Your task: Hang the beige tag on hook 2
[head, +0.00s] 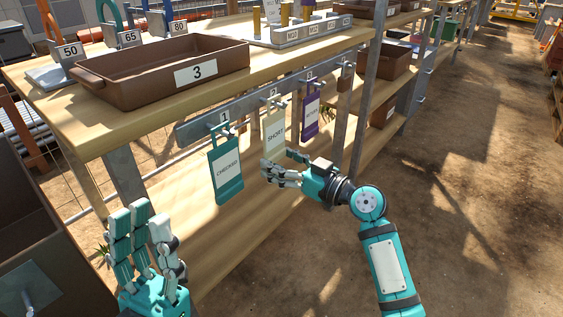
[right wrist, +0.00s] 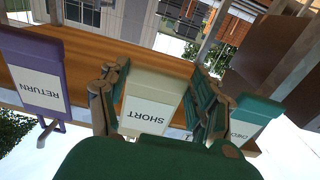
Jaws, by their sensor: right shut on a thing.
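The beige tag (head: 274,140), marked SHORT, hangs upright below plate 2 on the hook rail (head: 250,102). Its top is close to hook 2 (head: 276,101); I cannot tell whether its hole is around the hook. My right gripper (head: 280,168) is shut on the tag's lower part. In the right wrist view the beige tag (right wrist: 150,102) appears upside down between the fingers. My left gripper (head: 143,228) is open and empty at the lower left, away from the rail.
A teal CHECKED tag (head: 226,170) hangs at hook 1, left of the beige tag. A purple RETURN tag (head: 310,112) hangs at hook 3, to the right. A brown tray marked 3 (head: 130,80) sits on the shelf above. The lower shelf is mostly bare.

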